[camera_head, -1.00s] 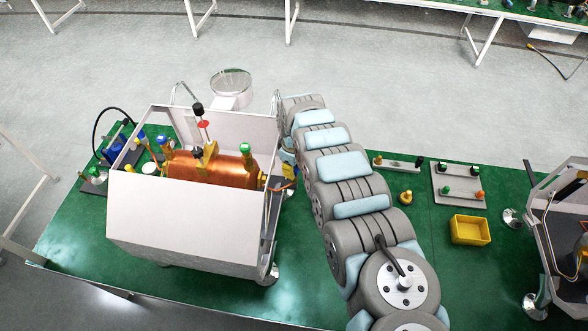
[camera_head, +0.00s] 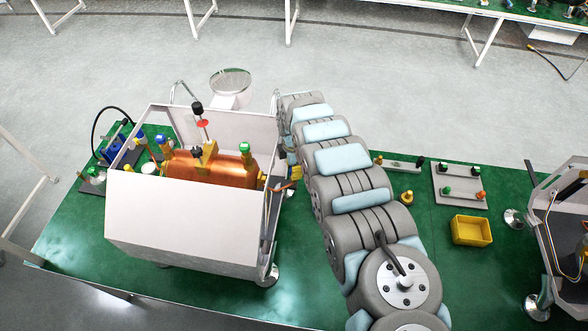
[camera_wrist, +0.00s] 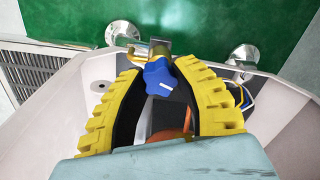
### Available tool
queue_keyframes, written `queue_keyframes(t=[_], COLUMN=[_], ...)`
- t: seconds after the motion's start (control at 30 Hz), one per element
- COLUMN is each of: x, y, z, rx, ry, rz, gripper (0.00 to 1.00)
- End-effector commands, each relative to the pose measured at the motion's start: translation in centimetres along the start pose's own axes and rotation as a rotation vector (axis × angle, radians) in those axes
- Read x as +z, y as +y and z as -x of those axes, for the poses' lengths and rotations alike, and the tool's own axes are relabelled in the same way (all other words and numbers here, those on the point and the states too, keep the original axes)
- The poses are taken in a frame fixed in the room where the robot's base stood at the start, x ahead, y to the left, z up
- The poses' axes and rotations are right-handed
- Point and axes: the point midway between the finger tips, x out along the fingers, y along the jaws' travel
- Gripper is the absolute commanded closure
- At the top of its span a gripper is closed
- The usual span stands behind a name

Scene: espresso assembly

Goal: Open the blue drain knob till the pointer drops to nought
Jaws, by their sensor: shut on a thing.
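The blue drain knob (camera_wrist: 163,78) shows in the wrist view, with a white mark on its face and a brass fitting behind it. My gripper (camera_wrist: 160,66) has its yellow ribbed fingers on both sides of the knob and is shut on it. In the head view the fingers (camera_head: 292,172) show only in part beside the right end of the white machine (camera_head: 180,225). The copper boiler (camera_head: 215,171) lies inside the machine. The knob is hidden in the head view. I cannot make out a pointer or its reading in either view.
The machine's white walls (camera_wrist: 275,110) flank my gripper closely. Metal feet (camera_wrist: 123,33) stand on the green table beyond the knob. A yellow bin (camera_head: 471,230) and a grey plate with fittings (camera_head: 460,185) sit to the right, with open table around them.

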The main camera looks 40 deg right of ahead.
Motion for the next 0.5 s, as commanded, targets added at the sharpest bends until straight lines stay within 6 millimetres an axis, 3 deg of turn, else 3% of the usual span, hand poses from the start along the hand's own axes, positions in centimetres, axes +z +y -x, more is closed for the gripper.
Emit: queue_keyframes(t=[0.5], x=[-0.01], y=[0.00], z=[-0.04], rx=[0.000], ry=[0.000], rz=[0.090], gripper=[1.00])
